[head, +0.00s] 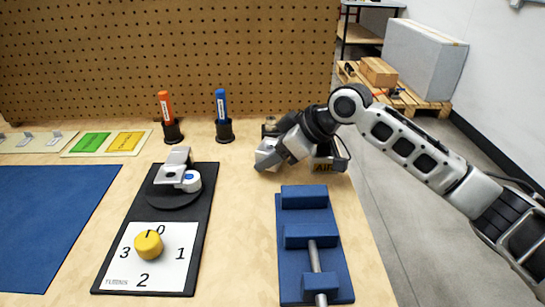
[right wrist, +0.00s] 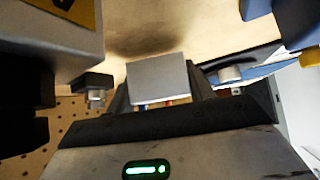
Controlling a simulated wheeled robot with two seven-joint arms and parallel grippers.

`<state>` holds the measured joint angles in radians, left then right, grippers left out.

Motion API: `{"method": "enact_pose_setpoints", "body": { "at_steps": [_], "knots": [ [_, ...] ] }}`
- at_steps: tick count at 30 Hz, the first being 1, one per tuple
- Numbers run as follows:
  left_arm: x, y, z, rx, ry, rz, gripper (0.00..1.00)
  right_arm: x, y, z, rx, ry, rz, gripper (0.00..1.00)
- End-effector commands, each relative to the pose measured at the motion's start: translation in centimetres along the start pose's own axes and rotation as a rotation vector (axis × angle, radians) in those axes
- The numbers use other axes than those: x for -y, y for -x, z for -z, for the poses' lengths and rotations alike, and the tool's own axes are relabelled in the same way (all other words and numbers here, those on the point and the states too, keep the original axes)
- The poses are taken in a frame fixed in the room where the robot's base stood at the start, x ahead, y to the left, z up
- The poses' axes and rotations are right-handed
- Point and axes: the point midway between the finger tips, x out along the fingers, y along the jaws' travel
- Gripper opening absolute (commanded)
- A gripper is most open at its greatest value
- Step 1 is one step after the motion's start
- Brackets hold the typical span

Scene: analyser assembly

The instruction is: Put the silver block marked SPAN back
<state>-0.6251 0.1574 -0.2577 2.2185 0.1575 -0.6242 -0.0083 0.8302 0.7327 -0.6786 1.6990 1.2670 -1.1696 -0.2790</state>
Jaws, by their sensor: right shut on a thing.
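My right gripper (head: 272,158) is near the back right of the table, pointing down and left. In the right wrist view a plain silver block (right wrist: 157,80) sits between its two dark fingers, and the gripper is shut on it. No SPAN marking can be read on the faces that show. In the head view the gripper and wrist largely hide the block. My left gripper is not in view.
A black board (head: 208,190) carries a round turntable with a silver piece and a yellow knob. A blue stepped fixture (head: 305,219) with a metal rod lies front right. Orange (head: 165,107) and blue (head: 221,106) markers stand in holders. A pegboard (head: 180,50) closes the back.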

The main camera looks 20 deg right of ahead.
Motion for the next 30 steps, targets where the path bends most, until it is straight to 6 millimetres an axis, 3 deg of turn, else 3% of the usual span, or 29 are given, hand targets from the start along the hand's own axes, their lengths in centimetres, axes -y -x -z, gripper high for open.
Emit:
{"method": "enact_pose_setpoints", "body": {
  "at_steps": [4, 23, 24, 25, 26, 30],
  "knots": [
    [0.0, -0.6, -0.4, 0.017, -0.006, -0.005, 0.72, -0.1, -0.2, -0.1, -0.005, 0.002, -0.003, 0.18],
    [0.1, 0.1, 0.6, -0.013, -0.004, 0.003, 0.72, 0.0, -1.0, -1.0, -0.004, 0.001, -0.003, 0.18],
    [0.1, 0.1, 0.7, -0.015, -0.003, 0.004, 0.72, 0.0, -1.1, -1.1, -0.001, 0.001, -0.002, 0.61],
    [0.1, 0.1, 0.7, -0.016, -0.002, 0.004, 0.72, 0.0, -1.1, -1.1, -0.001, 0.001, -0.001, 0.69],
    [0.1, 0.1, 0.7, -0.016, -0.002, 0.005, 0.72, 0.0, -1.1, -1.1, -0.001, 0.001, -0.001, 0.74],
    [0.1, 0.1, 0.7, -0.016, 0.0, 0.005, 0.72, 0.0, -1.1, -1.1, 0.0, 0.001, 0.0, 0.74]
  ]
}}
